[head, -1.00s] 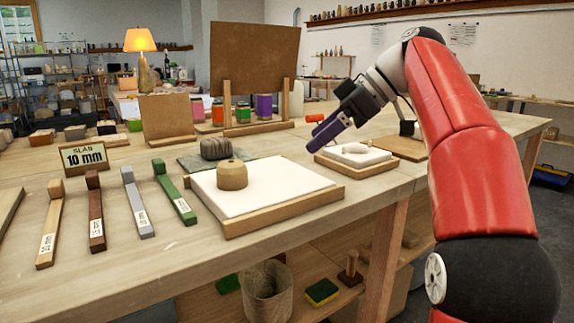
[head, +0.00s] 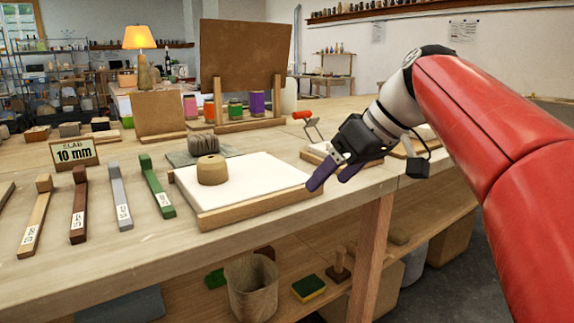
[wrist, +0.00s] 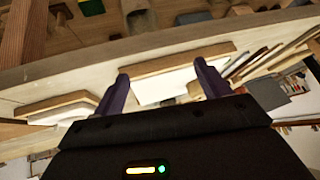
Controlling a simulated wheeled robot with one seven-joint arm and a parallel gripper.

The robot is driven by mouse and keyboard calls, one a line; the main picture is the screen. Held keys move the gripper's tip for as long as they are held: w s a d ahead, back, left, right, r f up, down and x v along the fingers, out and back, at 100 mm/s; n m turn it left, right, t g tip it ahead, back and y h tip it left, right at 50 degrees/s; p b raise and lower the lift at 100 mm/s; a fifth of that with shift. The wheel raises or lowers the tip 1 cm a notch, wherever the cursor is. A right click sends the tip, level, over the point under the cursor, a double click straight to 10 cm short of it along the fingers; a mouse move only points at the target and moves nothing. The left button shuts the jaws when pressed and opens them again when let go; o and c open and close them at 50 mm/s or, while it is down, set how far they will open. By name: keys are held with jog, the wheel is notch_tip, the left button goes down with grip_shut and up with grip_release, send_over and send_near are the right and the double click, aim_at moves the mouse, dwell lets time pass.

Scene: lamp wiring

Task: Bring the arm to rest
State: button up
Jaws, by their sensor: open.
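My gripper (head: 332,177) is open with nothing between its purple fingers. In the head view it hangs in the air at the front right corner of the white slab board (head: 245,187), near the table's front edge. In the wrist view its two fingers (wrist: 158,88) are spread, with the wood-edged white board (wrist: 175,65) beyond them. My red arm reaches in from the right side of the head view.
A tan clay piece (head: 211,170) stands on the white board. Wooden, grey and green thickness strips lie left, by the "10 mm" sign (head: 74,153). A second board (head: 318,154) is partly hidden behind my gripper. A red-handled tool (head: 302,115) lies behind it.

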jog(key=s+d+f+m+t+h, duration=0.1)
jog(key=s+d+f+m+h, duration=0.2)
jog(key=s+f, duration=0.6)
jog(key=s+d+f+m+t+h, duration=0.1)
jog(key=s+d+f+m+h, duration=0.2)
jog(key=s+f, duration=0.7)
notch_tip(320, 180, down, 5)
jog(key=d+m, duration=0.1)
jog(key=m, duration=0.1)
jog(key=shift+d+m, duration=0.15)
jog(key=shift+m, duration=0.25)
